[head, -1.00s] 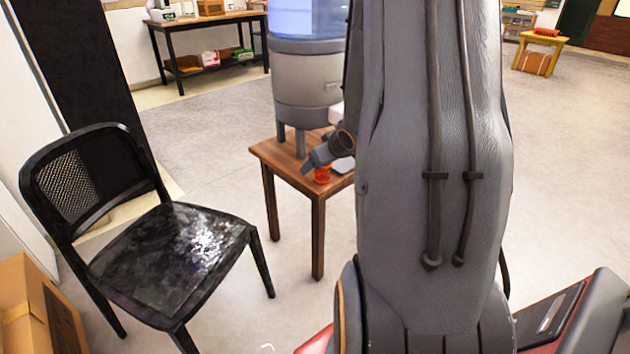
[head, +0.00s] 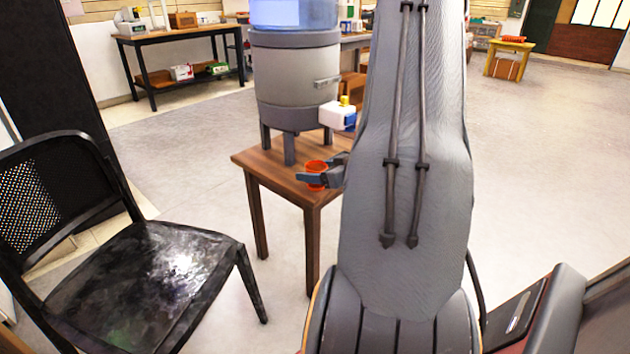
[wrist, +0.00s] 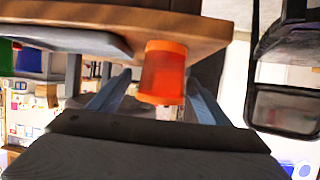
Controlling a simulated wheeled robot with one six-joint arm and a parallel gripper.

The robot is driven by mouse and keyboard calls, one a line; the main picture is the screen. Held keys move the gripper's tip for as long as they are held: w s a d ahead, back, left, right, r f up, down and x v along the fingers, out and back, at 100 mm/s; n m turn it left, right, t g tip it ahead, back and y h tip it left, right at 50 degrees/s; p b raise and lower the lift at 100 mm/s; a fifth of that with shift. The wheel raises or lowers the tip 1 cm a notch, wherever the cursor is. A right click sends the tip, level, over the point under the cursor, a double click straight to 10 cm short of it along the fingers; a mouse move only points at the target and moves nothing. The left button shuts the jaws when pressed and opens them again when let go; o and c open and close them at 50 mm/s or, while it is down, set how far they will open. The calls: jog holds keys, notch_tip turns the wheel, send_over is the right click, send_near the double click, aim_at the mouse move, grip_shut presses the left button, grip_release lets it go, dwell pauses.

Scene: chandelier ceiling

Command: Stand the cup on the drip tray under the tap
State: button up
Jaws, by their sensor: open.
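The orange-red cup (head: 317,167) stands upright near the front edge of the small wooden table, in front of the water dispenser (head: 297,84). A white tap-like block with yellow and blue parts (head: 338,115) sticks out from the dispenser's right side. My gripper (head: 313,176) is open at the cup. In the wrist view, which is upside down, the cup (wrist: 163,72) lies between my spread fingers (wrist: 160,85), nearer the right one, with a gap on the left. A flat grey slab, apparently the drip tray (wrist: 70,38), lies on the table beside the cup. My arm hides it in the head view.
The small wooden table (head: 262,162) is partly hidden by my arm. A black chair (head: 140,285) stands at left front. A dark workbench (head: 185,36) and a yellow stool (head: 510,46) are farther back. Open floor lies between them.

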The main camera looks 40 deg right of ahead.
jog(key=b+x, duration=0.1)
jog(key=x, duration=0.2)
jog(key=shift+w+a+f, duration=0.1)
jog(key=shift+w+f, duration=0.15)
jog(key=shift+w, duration=0.1)
jog(key=c, duration=1.2)
jog(key=shift+c, duration=0.2)
jog(key=shift+r, duration=0.15)
